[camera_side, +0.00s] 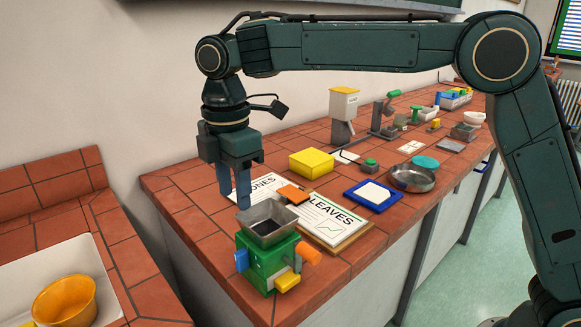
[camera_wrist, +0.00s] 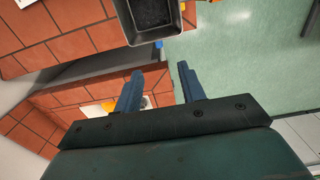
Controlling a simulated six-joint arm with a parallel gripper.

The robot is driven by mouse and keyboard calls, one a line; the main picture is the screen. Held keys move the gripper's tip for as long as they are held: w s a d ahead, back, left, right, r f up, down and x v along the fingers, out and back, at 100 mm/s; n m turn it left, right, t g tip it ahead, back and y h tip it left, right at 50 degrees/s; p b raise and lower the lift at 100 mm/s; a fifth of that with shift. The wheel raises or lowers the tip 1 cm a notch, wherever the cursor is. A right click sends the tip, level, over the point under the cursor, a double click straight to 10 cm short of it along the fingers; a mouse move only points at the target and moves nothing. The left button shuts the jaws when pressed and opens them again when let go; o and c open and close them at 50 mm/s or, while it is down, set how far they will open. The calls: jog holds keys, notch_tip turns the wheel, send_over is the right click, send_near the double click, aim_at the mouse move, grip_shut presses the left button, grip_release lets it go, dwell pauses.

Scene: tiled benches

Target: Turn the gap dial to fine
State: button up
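A green mill (camera_side: 262,262) with a grey metal hopper (camera_side: 266,238) stands at the bench's near corner. A blue knob (camera_side: 241,260) is on its left side, an orange cylinder (camera_side: 308,253) on its right, and a yellow part (camera_side: 287,281) low in front. I cannot tell which part is the gap dial; no markings are readable. My gripper (camera_side: 234,198) points down, open and empty, just behind and left of the hopper. In the wrist view the hopper (camera_wrist: 152,18) is at the top, beyond the spread blue fingers (camera_wrist: 158,75), with a bit of blue (camera_wrist: 158,44) below it.
Boards marked "ONES", partly covered, and "LEAVES" (camera_side: 330,218) lie behind the mill. An orange block (camera_side: 293,194), yellow box (camera_side: 311,163), blue tray (camera_side: 356,199) and metal bowl (camera_side: 412,180) are farther along. A sink with a yellow bowl (camera_side: 64,300) is at left, across a gap.

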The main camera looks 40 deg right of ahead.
aim_at(241, 251)
jog(key=shift+w+r, duration=0.15)
jog(key=shift+r, duration=0.15)
jog(key=shift+c, duration=0.4)
jog(key=shift+f, duration=0.15)
jog(key=shift+f, duration=6.8)
grip_shut()
